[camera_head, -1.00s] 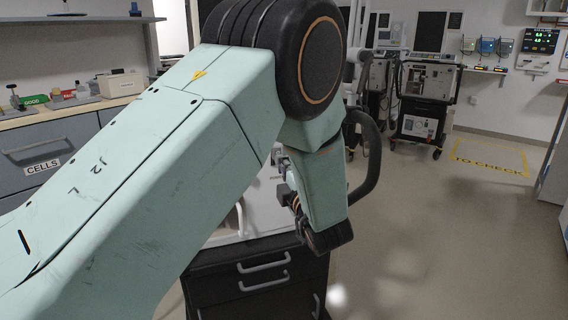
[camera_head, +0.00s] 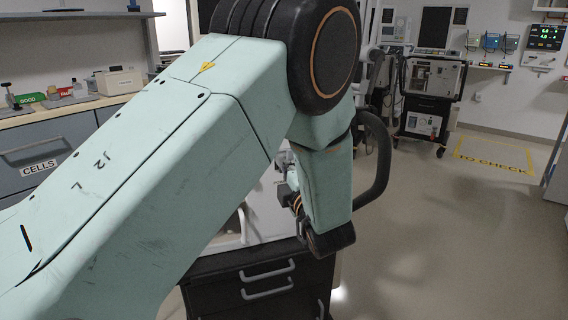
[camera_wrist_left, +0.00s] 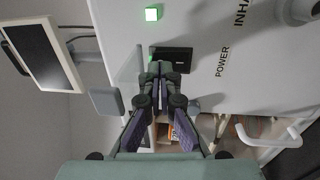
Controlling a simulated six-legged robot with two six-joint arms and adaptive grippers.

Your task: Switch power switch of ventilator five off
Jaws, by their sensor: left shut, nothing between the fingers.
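In the left wrist view, a black power switch (camera_wrist_left: 172,58) sits in the white ventilator panel (camera_wrist_left: 205,95), beside the printed word POWER. A square green light (camera_wrist_left: 153,14) glows above it. My left gripper (camera_wrist_left: 157,76) is shut and empty, its tips at the lower left edge of the switch. I cannot tell whether they touch it. In the head view, my left arm hides the switch and most of the ventilator. Part of its white body (camera_head: 262,208) shows above a black drawer cart (camera_head: 215,293). No number is readable. My right gripper is not in view.
A screen (camera_wrist_left: 43,52) and a white handle (camera_wrist_left: 268,136) flank the panel in the wrist view. In the head view, a counter with small items stands left, another ventilator (camera_head: 432,77) stands at the back, and the floor (camera_head: 440,240) at right is clear.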

